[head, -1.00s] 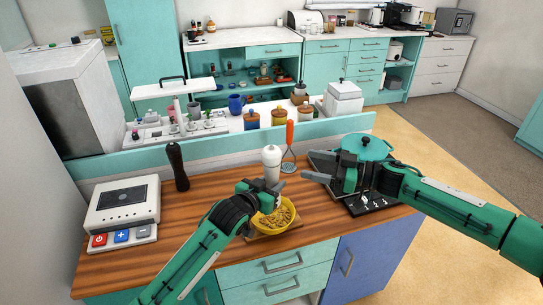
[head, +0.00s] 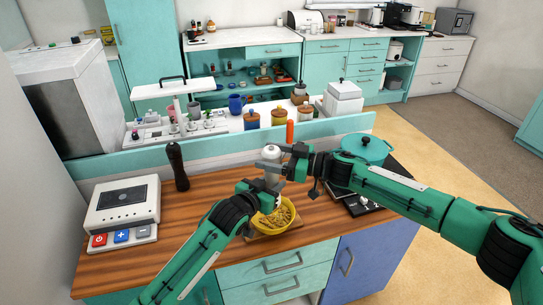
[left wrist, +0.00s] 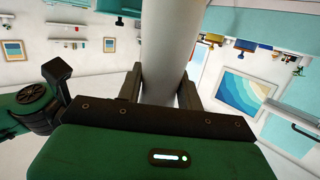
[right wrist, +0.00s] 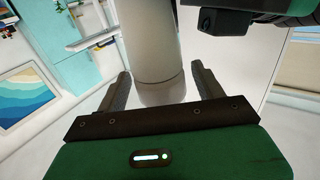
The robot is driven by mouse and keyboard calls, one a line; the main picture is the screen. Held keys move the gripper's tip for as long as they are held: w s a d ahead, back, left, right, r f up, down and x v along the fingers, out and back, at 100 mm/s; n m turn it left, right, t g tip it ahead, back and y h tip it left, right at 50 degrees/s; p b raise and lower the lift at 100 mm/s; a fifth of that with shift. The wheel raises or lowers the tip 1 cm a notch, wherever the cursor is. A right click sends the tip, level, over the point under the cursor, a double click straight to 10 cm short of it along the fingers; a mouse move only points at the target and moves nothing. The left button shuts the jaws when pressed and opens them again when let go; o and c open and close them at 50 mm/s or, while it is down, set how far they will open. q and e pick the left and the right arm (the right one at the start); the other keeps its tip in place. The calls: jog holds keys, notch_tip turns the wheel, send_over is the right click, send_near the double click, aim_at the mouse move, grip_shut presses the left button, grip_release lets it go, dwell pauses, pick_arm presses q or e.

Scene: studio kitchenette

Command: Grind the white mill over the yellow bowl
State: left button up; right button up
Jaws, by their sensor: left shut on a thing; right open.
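The white mill (head: 271,181) stands upright above the yellow bowl (head: 264,222), which holds tan pieces. My left gripper (head: 262,193) is shut on the mill's lower body; the left wrist view shows the white shaft (left wrist: 172,50) between its fingers. My right gripper (head: 270,165) is at the mill's upper part, just below the knob. In the right wrist view the mill (right wrist: 152,55) lies between the right gripper's fingers (right wrist: 160,85), with a gap showing on each side. The mill's lower end is partly hidden by my left gripper.
A dark mill (head: 177,166) stands at the back left of the wooden counter (head: 208,190). A kitchen scale (head: 123,206) sits at left. A teal pot (head: 366,148) is on the hob at right. An orange-handled utensil (head: 290,132) is behind my right gripper.

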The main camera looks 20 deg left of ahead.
jog(key=c, duration=1)
jog(key=shift+o, duration=0.2)
jog(key=shift+t, duration=0.3)
jog(key=m+t+h, duration=0.1)
jog(key=m+t, duration=0.2)
jog(key=t, duration=0.1)
jog(key=m+t+h, duration=0.2)
jog(key=m+t, duration=0.1)
jog(key=t, duration=0.2)
jog(key=shift+s+a+m, duration=0.15)
jog(key=shift+a+m, duration=0.05)
jog(key=shift+m, duration=0.2)
jog(key=shift+r+m+t+h, duration=0.1)
jog(key=shift+m+t+h, duration=1.3)
jog(key=shift+t, duration=0.5)
jog(key=shift+m+t+h, duration=0.4)
jog(key=shift+h, duration=0.2)
jog(key=shift+d+h, duration=0.2)
jog(key=shift+h, duration=0.1)
jog(key=o, duration=1)
jog(key=shift+c, duration=0.2)
